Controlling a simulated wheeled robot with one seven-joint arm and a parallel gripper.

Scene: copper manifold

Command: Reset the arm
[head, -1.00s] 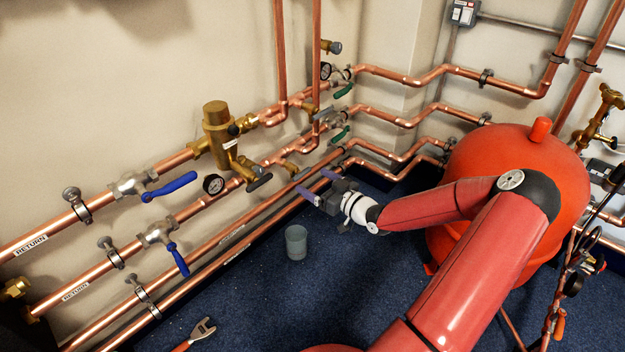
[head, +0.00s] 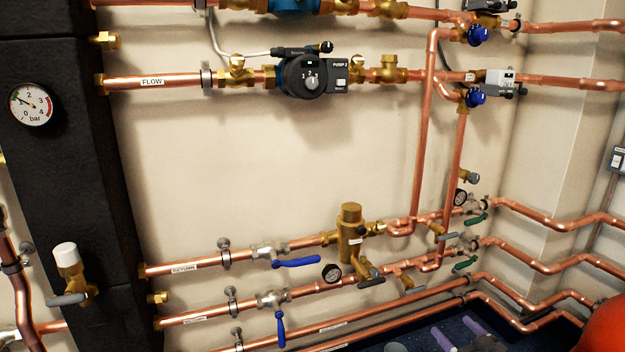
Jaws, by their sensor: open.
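My gripper (head: 452,325) shows at the bottom edge of the head view. Its two purple fingers stand apart with nothing between them, so it is open and empty. It is low, in front of the lowest copper pipes, over the dark blue floor (head: 375,340). The rest of my arm is cut off below the frame.
Copper return pipes (head: 205,262) with blue-handled valves (head: 296,262) run along the wall behind my gripper. A grey cup (head: 396,347) is barely in view at the bottom edge. A red tank (head: 607,328) stands at the lower right. A black column with a pressure gauge (head: 31,104) is at left.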

